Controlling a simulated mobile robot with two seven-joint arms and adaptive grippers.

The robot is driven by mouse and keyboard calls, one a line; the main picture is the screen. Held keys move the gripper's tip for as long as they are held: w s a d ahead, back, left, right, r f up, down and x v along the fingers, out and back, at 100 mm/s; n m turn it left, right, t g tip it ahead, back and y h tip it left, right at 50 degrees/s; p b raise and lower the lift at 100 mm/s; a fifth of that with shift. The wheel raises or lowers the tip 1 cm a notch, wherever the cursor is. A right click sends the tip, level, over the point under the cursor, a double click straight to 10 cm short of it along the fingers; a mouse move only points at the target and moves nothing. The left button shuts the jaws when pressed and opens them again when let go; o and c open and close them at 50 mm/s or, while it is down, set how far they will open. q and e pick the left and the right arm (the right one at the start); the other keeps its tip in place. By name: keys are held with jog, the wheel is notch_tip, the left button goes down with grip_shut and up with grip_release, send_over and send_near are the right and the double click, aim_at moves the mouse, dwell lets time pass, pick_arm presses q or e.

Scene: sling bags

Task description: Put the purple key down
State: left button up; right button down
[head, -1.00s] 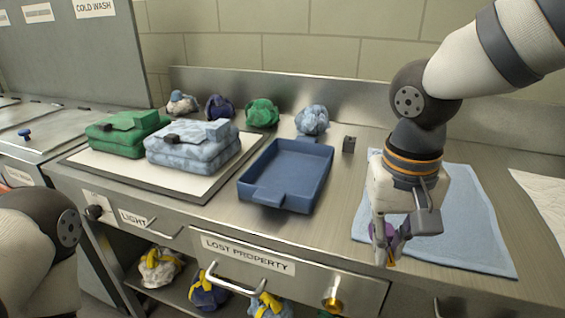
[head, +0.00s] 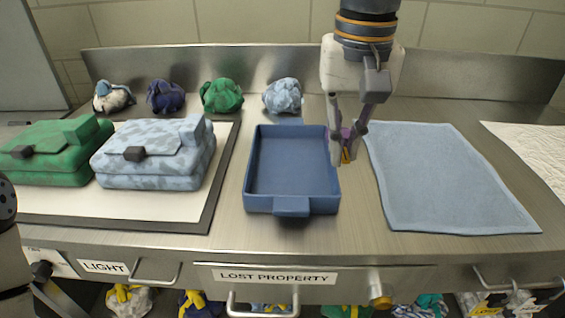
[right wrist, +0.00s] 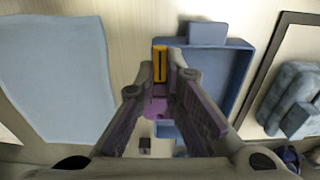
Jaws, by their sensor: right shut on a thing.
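The purple key (head: 346,139), with a yellow part at its lower end, is held between the fingers of my right gripper (head: 347,158). In the right wrist view the key's purple part (right wrist: 157,107) shows between the fingers, and its yellow part (right wrist: 160,64) shows past the fingertips. My right gripper points down by the right wall of the empty blue tray (head: 290,170), overlapping its edge in the head view. I cannot tell how high the key is above the counter. My left gripper is out of view.
A blue cloth (head: 450,180) lies right of the tray. Left of it, a blue-grey folded bag (head: 155,160) and a green one (head: 50,150) rest on a white board (head: 110,210). Several bundles, including a green one (head: 221,95), line the back. A drawer labelled "LOST PROPERTY" (head: 275,277) is below.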

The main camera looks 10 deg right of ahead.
jog(key=w+a+f, duration=0.2)
jog(key=w+f, duration=0.2)
jog(key=w, duration=0.4)
jog(key=b, duration=0.2)
send_over(291, 173)
jog(key=s, duration=0.1)
jog(key=f, duration=0.5)
jog(key=shift+s+d, duration=0.2)
jog(key=shift+w+a+f, duration=0.1)
jog(key=shift+w, duration=0.15)
jog(key=f, duration=0.3)
jog(key=shift+w+a+f, duration=0.1)
jog(key=shift+w+f, duration=0.2)
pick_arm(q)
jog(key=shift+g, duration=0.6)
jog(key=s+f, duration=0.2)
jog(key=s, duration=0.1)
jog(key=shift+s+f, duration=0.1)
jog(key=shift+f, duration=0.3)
